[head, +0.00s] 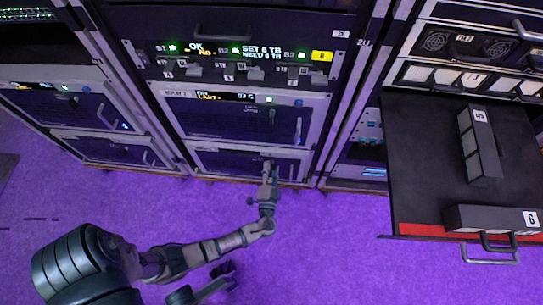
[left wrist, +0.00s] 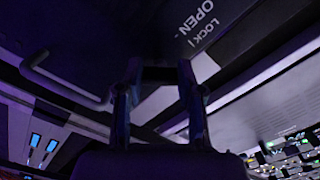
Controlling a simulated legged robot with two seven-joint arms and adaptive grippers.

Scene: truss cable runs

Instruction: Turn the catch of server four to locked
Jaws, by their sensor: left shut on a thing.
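My left gripper (head: 269,172) reaches the front of the bottom centre rack unit (head: 225,162). In the left wrist view its two fingers (left wrist: 158,78) are shut on a small dark part, which I take to be the catch; the fingers hide most of it. White OPEN and LOCK lettering (left wrist: 203,25) is on the dark panel beside it. The catch's exact angle cannot be made out, and no number four is legible on this unit. A dark jointed shape (head: 222,275) low in the head view may be part of my right arm; its jaws are unclear.
A bar handle (left wrist: 62,82) is left of the fingers in the left wrist view. Above in the head view is a panel with lit displays (head: 262,52). At right, a pulled-out black tray (head: 430,150) holds boxes marked 5 and 6. The purple floor (head: 320,250) is open in front.

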